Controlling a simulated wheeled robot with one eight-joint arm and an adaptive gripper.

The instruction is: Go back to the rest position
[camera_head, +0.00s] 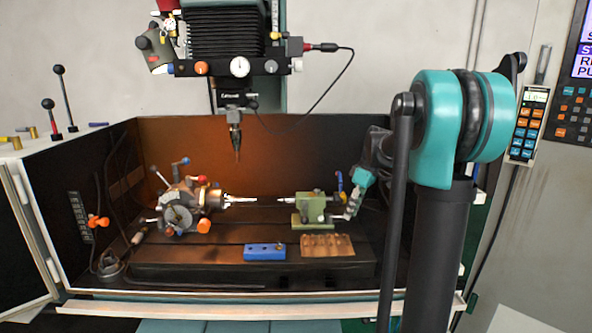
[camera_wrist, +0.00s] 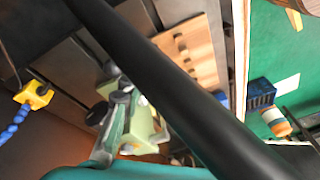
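My arm rises at the right of the head view, with a large teal joint on a black column. Its end reaches left into the machine enclosure, where my gripper (camera_head: 353,204) shows small and partly hidden beside the green tailstock (camera_head: 309,208). I cannot tell if they touch. In the wrist view a black tube crosses the picture diagonally and hides much. Behind it are a grey-green finger-like part and the pale green tailstock (camera_wrist: 142,128). The fingertips are not clear, and I see no held object.
The indexing chuck (camera_head: 182,208) stands on the left of the machine bed. A spindle (camera_head: 236,138) hangs above the middle. A blue block (camera_head: 264,251) and a slotted wooden block (camera_head: 327,245) lie in front. A yellow-and-blue hose (camera_wrist: 36,95) is near the tailstock. A keypad pendant (camera_head: 528,124) hangs right.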

